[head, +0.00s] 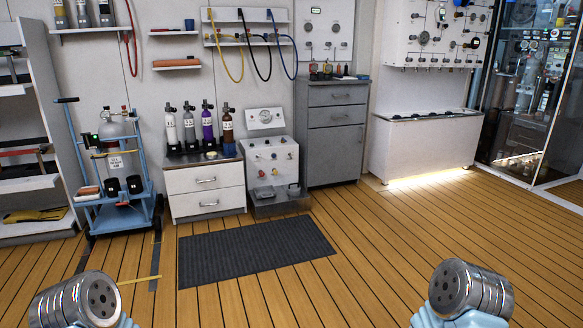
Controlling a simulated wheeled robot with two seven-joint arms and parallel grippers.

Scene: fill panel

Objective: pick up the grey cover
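I cannot clearly make out a grey cover. Small dark grey pieces (293,190) lie on the low base of the white fill panel (270,160), which has a round gauge on top; I cannot tell whether one of them is the cover. The panel stands at the back wall, between a white drawer cabinet and a grey cabinet. Metal joints of my two arms show at the bottom left and bottom right corners. No gripper fingers are in view, and both arms are far from the panel.
A dark grey mat (255,250) lies before the panel. Several cylinders stand on the white drawer cabinet (206,192). A blue cart (122,217) and shelves (30,190) are at left, a grey cabinet (337,150) right of the panel. The wooden floor (400,235) is clear at right.

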